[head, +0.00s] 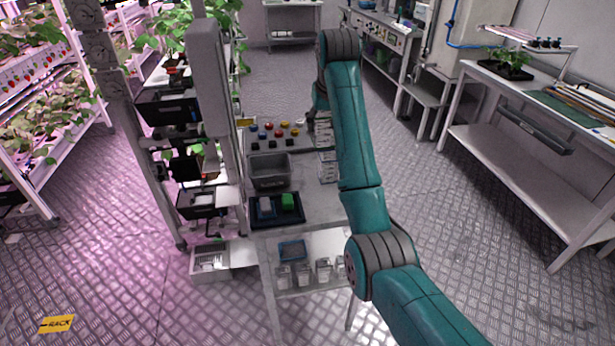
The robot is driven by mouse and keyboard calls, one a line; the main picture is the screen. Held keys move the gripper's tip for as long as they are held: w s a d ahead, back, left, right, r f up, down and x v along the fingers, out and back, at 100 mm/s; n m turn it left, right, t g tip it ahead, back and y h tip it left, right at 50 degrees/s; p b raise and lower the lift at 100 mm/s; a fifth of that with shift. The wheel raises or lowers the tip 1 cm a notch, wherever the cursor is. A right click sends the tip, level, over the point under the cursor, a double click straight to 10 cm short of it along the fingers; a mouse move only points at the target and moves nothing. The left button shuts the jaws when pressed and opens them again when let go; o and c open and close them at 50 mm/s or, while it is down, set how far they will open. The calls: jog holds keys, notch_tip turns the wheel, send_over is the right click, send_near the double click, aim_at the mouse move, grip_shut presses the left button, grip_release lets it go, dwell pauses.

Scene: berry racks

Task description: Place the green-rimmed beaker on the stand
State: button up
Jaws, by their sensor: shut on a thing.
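My teal arm reaches up and away over the right side of a grey cart (325,205). Its wrist shows only as a small part beside the upper arm, above the far end of the cart. My gripper's fingers are hidden behind the arm, and so is anything between them. I cannot make out a green-rimmed beaker anywhere. I cannot tell which thing is the stand.
A grey bin (270,171) and a dark tray (262,222) with a green block (288,201) sit on the cart. Small coloured items stand behind them. Clear containers (323,268) fill the lower shelf. Plant racks are left, a workbench (530,160) right. Floor between is clear.

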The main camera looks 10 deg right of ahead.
jog(key=shift+w+f, duration=0.15)
jog(key=shift+f, duration=0.15)
notch_tip(320, 180, down, 17)
jog(key=shift+f, duration=0.1)
jog(key=shift+f, duration=0.15)
dwell(0.3)
jog(key=o, duration=1.1)
jog(key=shift+c, duration=0.2)
